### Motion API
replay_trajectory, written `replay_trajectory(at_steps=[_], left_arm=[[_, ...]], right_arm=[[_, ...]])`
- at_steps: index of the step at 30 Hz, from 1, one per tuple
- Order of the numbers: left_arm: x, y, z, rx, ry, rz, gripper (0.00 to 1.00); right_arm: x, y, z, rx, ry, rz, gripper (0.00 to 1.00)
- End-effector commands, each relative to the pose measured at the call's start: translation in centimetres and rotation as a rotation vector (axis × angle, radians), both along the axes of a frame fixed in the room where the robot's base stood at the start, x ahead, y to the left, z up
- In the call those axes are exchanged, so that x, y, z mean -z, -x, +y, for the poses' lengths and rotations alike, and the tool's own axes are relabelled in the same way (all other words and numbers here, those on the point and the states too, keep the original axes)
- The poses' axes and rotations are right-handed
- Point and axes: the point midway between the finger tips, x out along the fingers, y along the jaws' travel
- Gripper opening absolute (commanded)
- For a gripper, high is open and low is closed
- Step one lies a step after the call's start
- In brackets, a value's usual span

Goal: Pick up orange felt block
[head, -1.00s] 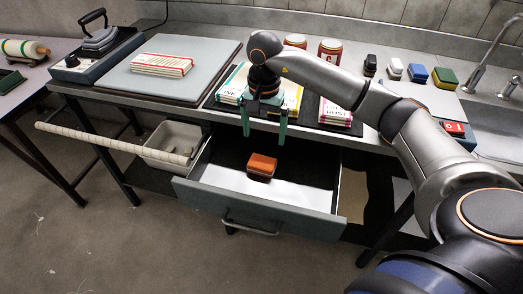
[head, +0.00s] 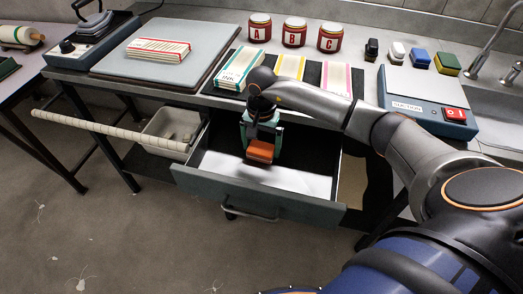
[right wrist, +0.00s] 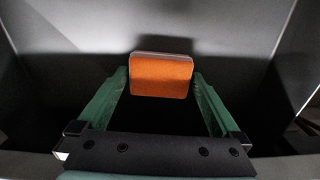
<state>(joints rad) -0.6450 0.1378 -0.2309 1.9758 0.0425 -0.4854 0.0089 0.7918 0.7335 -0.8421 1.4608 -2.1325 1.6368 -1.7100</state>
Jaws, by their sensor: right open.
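The orange felt block (head: 260,151) sits in the open drawer (head: 255,204), partly hidden by my right gripper in the head view. My right gripper (head: 262,138) is down inside the drawer with its green fingers open. In the right wrist view, the orange felt block (right wrist: 161,76) shows between the fingertips of my right gripper (right wrist: 160,82), one finger on each side. I cannot tell whether the fingers touch it. My left gripper is not in view.
White paper (head: 262,174) lies in the drawer. The drawer walls stand close around the gripper. A long pale rod (head: 110,132) is left of the drawer.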

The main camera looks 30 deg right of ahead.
Motion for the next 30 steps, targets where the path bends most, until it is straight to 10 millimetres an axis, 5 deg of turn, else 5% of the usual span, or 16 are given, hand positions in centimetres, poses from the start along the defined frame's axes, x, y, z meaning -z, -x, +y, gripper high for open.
replay_trajectory(at_steps=[11,27,30], left_arm=[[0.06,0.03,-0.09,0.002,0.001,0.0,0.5],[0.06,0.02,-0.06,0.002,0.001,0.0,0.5],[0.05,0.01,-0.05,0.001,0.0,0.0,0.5]], right_arm=[[1.19,-0.03,-0.05,0.001,0.0,-0.001,0.99],[1.15,-0.04,-0.07,0.001,0.001,-0.002,0.39],[1.14,-0.05,-0.07,0.001,0.001,-0.002,0.39]])
